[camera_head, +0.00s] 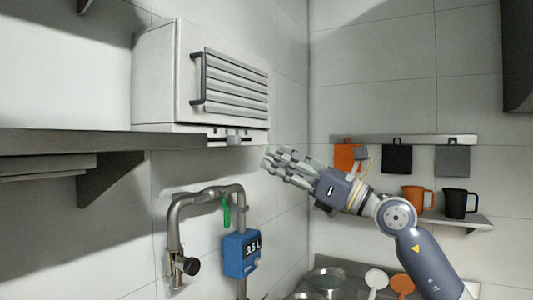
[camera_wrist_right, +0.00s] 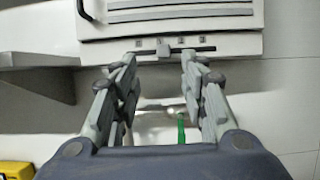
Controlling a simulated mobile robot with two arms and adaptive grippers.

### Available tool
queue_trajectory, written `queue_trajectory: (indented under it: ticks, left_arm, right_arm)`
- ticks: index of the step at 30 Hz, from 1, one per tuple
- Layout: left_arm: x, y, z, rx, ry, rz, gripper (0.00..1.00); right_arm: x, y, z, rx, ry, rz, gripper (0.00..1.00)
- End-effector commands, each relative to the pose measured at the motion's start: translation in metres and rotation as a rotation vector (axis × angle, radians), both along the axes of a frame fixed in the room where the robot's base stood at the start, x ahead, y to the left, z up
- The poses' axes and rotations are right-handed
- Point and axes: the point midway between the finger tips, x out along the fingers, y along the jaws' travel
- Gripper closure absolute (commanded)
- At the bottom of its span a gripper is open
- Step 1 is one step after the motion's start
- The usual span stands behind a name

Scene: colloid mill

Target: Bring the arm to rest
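My right gripper (camera_head: 288,166) is raised in the air in front of the tiled wall, its arm coming in from the lower right. In the right wrist view its two fingers (camera_wrist_right: 160,80) stand apart with nothing between them. It is just right of and slightly below a grey wall box (camera_head: 165,75) with a louvred front and a handle. A small slider knob (camera_head: 233,140) on a dark rail sits under the box, apart from the fingers in the head view. My left gripper does not show.
A metal shelf (camera_head: 70,141) runs along the left. Below the box are a bent pipe (camera_head: 176,225) with a green lever (camera_head: 226,214) and a blue meter (camera_head: 240,254) reading 3.5 L. Orange (camera_head: 413,197) and black (camera_head: 456,203) mugs stand on a shelf behind my right arm.

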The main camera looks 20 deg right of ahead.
Motion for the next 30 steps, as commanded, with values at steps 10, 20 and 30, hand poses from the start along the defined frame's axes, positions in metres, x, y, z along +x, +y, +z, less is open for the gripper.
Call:
queue_trajectory:
  ticks: [10,20,30]
  left_arm:
    - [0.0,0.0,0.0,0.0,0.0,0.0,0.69]
    - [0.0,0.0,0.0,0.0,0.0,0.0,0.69]
    - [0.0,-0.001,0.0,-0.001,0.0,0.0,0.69]
  right_arm:
    - [-0.007,-0.005,-0.003,0.0,-0.002,0.001,0.6]
    - [-0.007,-0.005,-0.003,0.001,0.0,0.001,0.6]
    - [-0.012,0.035,-0.059,0.462,0.08,0.238,0.6]
